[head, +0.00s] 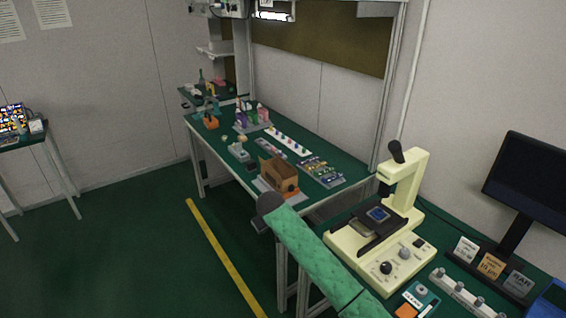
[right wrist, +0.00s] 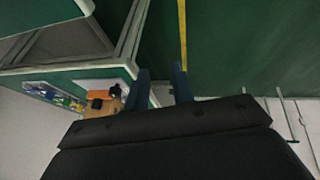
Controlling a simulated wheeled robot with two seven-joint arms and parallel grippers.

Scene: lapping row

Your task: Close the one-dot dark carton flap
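A brown carton (head: 280,174) stands on a light mat at the near edge of the green bench, its upper panels raised. Dark marks show on its right side, but I cannot make out flap dots. My right gripper (head: 261,225) is just in front of the bench edge, below and left of the carton, apart from it. In the right wrist view, my two blue fingers (right wrist: 162,88) are spread with nothing between them. Part of the carton (right wrist: 112,92) shows left of the fingers, with an orange face and black pieces. My left gripper is out of view.
The green bench (head: 218,134) holds a white strip of small parts (head: 288,141), a tray of parts (head: 322,171) and a grey block (head: 239,152) near the carton. A cream microscope (head: 378,240) stands right of my arm. Open floor lies left of the bench.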

